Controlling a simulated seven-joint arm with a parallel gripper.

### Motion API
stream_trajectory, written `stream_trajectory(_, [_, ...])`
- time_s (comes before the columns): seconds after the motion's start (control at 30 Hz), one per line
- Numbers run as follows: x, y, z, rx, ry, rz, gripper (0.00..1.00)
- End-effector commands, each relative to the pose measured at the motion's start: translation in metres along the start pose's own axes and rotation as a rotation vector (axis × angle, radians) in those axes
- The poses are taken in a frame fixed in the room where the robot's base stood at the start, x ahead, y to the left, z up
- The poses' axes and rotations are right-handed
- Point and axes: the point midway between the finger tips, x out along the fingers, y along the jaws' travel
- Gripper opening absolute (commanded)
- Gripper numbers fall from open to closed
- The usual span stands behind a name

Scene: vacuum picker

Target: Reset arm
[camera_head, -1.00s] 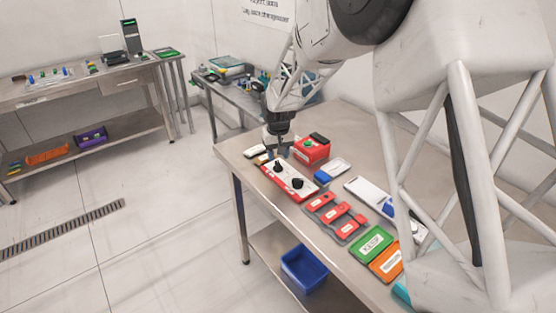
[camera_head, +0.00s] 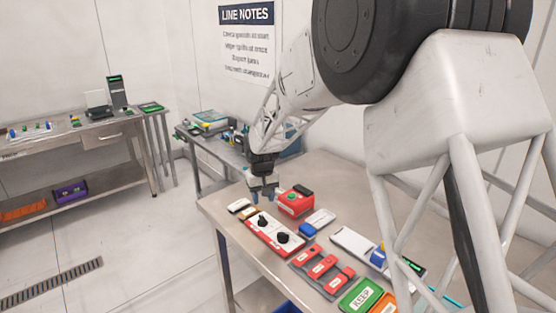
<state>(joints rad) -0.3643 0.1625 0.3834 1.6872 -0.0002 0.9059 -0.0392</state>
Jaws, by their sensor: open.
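My gripper (camera_head: 263,193) hangs at the end of my arm over the far left part of the steel table (camera_head: 235,224). It points down, open, with nothing seen between its fingers. A red and white panel with two black knobs (camera_head: 274,237) lies just in front of it. I cannot tell the exact height of the fingertips over the table.
Red pieces on grey plates (camera_head: 322,270), a green KEEP card (camera_head: 361,296), an orange card (camera_head: 384,304) and a white tray (camera_head: 354,243) lie along the table. A blue bin (camera_head: 287,308) shows below. A side bench (camera_head: 72,142) stands at the far left.

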Motion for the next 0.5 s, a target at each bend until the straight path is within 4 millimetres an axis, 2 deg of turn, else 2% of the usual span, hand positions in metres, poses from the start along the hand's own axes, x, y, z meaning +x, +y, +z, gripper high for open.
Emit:
stream_trajectory(0.27, [-0.035,0.022,0.037,0.035,0.021,0.002,0.43])
stream_trajectory(0.5, [-0.075,0.049,0.093,0.084,0.047,0.005,0.43])
